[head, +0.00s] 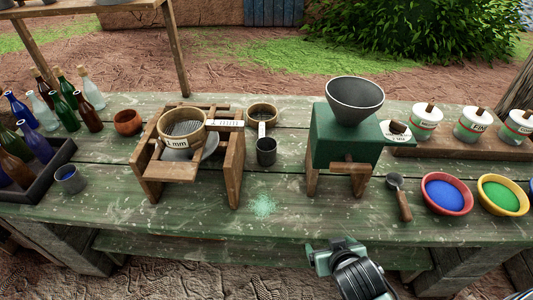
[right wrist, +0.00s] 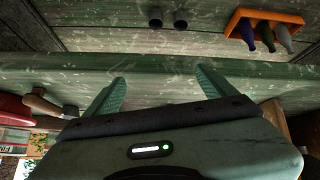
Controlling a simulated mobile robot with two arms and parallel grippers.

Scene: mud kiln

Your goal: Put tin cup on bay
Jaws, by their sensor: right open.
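A dark metal cup (head: 266,151) with an upright handle stands on the green table between the wooden sieve stand and the green mill. A smaller grey cup (head: 71,178) with a blue inside stands at the left beside the dark crate. I cannot tell which is the tin cup. No part is clearly marked as the bay. My right gripper (head: 335,252) is at the table's front edge, below the mill, apart from both cups. In the right wrist view its fingers (right wrist: 160,84) are spread with nothing between them. My left gripper is out of view.
The sieve stand (head: 236,165), green mill (head: 335,138), scoop (head: 400,195), red bowl (head: 468,203) and yellow bowl (head: 525,205) stand on the table. Bottles crowd the left. The wrist view shows an orange crate (right wrist: 292,17) of bottles.

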